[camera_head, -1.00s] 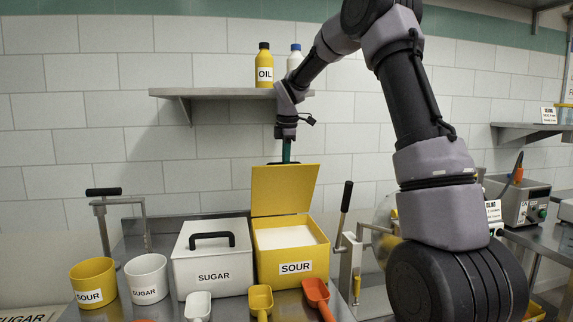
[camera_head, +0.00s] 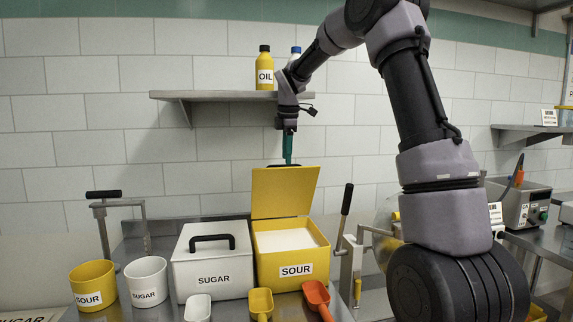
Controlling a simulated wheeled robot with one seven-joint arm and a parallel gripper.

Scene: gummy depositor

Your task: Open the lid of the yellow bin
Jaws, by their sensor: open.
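The yellow bin (camera_head: 292,265) labelled SOUR stands on the steel table, right of the white SUGAR bin. Its yellow lid (camera_head: 284,192) stands raised, nearly upright, at the bin's back edge, and white powder shows inside. A sliver of dark handle shows behind the lid's top edge. My gripper (camera_head: 288,158) points down just behind the top of the lid. Its teal part shows above the edge, and its fingertips are hidden, so I cannot tell whether it touches the handle. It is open.
The white SUGAR bin (camera_head: 212,265) is closed, with a black handle. A yellow cup (camera_head: 93,280) and a white cup (camera_head: 146,275) stand left. Several scoops lie in front. A shelf (camera_head: 222,96) with an OIL bottle (camera_head: 265,70) is near my wrist. A black-handled lever (camera_head: 345,210) stands right.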

